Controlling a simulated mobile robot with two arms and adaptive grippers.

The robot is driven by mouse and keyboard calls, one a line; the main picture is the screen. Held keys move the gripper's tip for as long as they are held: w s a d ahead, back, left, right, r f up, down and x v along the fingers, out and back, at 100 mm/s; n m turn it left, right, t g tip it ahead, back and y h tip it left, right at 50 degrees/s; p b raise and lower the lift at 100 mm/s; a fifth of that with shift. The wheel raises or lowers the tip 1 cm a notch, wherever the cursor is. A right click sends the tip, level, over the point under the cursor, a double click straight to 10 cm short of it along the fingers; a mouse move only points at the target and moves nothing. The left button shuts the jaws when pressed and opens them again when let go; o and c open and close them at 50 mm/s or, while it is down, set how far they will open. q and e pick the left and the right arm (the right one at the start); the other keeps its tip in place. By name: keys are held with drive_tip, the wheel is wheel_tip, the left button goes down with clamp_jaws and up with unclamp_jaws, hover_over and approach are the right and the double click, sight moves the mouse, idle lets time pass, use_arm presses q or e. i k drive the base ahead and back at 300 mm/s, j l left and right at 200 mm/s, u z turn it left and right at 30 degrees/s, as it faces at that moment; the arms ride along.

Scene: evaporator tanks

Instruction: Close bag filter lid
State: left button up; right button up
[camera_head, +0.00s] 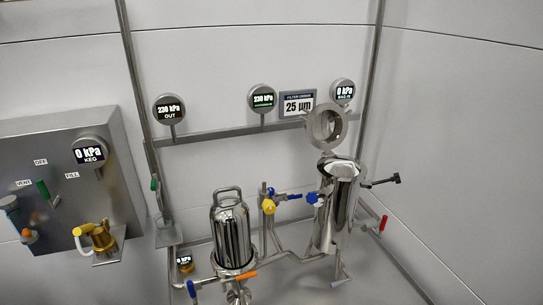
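The bag filter housing (333,222) is a shiny upright steel cylinder right of centre. Its round lid (313,125) stands raised and tilted above and behind the housing's top, so the lid is open. A blue knob (312,198) sits at the housing's left side near the top. A black-ended handle (384,182) sticks out to the right near the top. Neither of my grippers shows in the head view.
A smaller steel filter vessel (231,235) with a top handle stands left of the bag filter. Valves with yellow and blue handles (269,205) sit between them. A gauge rail (225,132) runs behind. A steel panel (75,170) stands at left; floor at right is clear.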

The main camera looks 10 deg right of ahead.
sight(327, 127)
drive_tip(key=i+l+u, duration=0.1)
drive_tip(key=l+u, duration=0.2)
drive_tip(key=l, duration=0.4)
drive_tip(key=l+u, duration=0.3)
drive_tip(key=l, duration=0.4)
